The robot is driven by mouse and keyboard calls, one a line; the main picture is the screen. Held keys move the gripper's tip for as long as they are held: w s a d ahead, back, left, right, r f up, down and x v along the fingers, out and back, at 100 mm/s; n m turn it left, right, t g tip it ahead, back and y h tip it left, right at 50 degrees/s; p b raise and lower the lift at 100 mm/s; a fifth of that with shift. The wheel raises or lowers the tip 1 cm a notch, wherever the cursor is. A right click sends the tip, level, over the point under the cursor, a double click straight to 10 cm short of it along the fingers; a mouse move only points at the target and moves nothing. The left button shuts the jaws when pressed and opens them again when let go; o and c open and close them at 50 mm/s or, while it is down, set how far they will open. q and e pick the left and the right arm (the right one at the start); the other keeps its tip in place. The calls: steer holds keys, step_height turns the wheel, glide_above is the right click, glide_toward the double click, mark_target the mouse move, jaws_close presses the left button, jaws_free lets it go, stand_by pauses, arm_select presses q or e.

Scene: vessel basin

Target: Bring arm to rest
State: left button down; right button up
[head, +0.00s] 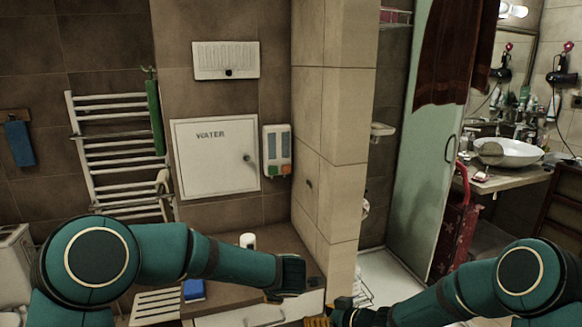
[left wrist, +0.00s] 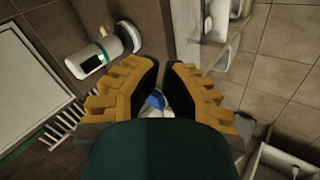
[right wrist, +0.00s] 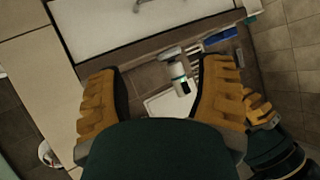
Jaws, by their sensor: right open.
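My left arm (head: 160,250) reaches in from the left of the head view. Its gripper (head: 288,278) is over the brown ledge; no held object shows. In the left wrist view its fingers (left wrist: 163,75) are partly closed, with a narrow gap between the tips. My right arm (head: 480,285) comes in from the lower right. Its gripper (head: 330,319) is at the bottom edge of the head view, partly cut off. In the right wrist view its fingers (right wrist: 160,85) are wide apart and empty. Another orange-fingered gripper (right wrist: 258,108) shows at the right there.
A brown ledge (head: 225,262) carries a small white container (head: 248,241) and a blue item (head: 193,289). A tiled pillar (head: 330,130) stands right of the ledge. A glass door (head: 425,160) and washbasin (head: 505,152) are farther right. A towel rack (head: 115,150) is at the left wall.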

arm_select(q)
steer(key=s+a+f+m+h, duration=0.2)
steer(key=s+f+m, duration=0.3)
steer(key=f, duration=0.3)
steer(key=s+a+f+m+h, duration=0.2)
steer(key=s+f+m, duration=0.3)
steer(key=f, duration=0.3)
steer(key=s+f+m+g+h, duration=0.1)
steer(key=s+f+m+g, duration=0.2)
steer(key=s, duration=0.6)
steer(key=s+a+f+m+g+h, duration=0.1)
steer(key=s+f+m+g, duration=0.2)
steer(key=s, duration=0.7)
steer(key=shift+s+h, duration=0.2)
steer(key=shift+h, duration=0.1)
arm_select(e)
steer(key=s+d+f+m+g+h, duration=0.1)
steer(key=s+f, duration=0.3)
steer(key=s, duration=0.5)
steer(key=s+f+m+g+h, duration=0.2)
steer(key=s+f+m+g, duration=0.1)
steer(key=s, duration=0.6)
steer(key=s+d+f+m+g+h, duration=0.1)
steer(key=s+f+m+g+h, duration=0.1)
steer(key=s+f+m, duration=0.2)
steer(key=s+f, duration=0.3)
steer(key=s, duration=0.2)
steer(key=shift+d+h, duration=0.3)
steer(key=shift+d, duration=0.05)
